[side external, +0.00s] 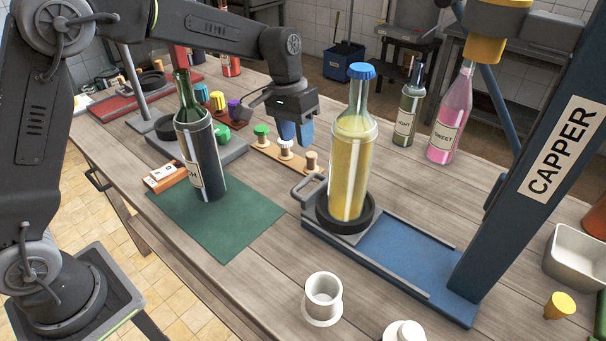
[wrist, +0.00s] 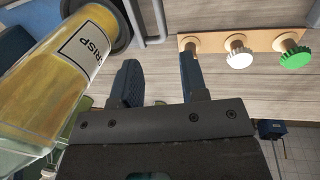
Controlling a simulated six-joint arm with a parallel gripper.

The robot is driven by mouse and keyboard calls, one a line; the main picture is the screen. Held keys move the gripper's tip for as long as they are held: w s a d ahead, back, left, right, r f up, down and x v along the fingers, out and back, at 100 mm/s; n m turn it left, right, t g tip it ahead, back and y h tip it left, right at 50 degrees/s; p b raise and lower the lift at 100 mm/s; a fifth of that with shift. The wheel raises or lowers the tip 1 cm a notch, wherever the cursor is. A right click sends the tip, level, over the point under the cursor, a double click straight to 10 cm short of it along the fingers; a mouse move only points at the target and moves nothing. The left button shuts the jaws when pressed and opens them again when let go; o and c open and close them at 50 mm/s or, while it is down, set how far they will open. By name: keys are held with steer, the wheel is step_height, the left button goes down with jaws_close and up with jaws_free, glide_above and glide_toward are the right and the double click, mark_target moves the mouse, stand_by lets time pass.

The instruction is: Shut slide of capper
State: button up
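The capper (side external: 560,150) is a blue column with a yellow head, standing on a blue base at the right. Its slide (side external: 345,237) sits at the left end of the blue track (side external: 400,252), out from under the head. A black ring on the slide holds an upright yellow bottle (side external: 350,165) with a blue cap; its label reads CRISP in the wrist view (wrist: 75,60). The slide's grey handle (side external: 305,188) sticks out at the left and shows in the wrist view (wrist: 160,18). My gripper (side external: 293,140) is open and empty above the table, behind and left of the handle (wrist: 158,80).
A wooden strip (side external: 285,157) with several stoppers lies below my gripper. A dark bottle (side external: 198,150) stands on the green mat (side external: 230,225). A pink bottle (side external: 450,120) and a smaller one (side external: 409,110) stand behind. The track's right part is clear.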

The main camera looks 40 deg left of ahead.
mark_target(304, 180)
steer(key=f, duration=0.3)
steer(key=d+f, duration=0.1)
steer(key=f, duration=0.6)
steer(key=shift+d+f, duration=0.15)
steer(key=shift+d, duration=0.25)
steer(key=shift+c, duration=0.5)
jaws_close()
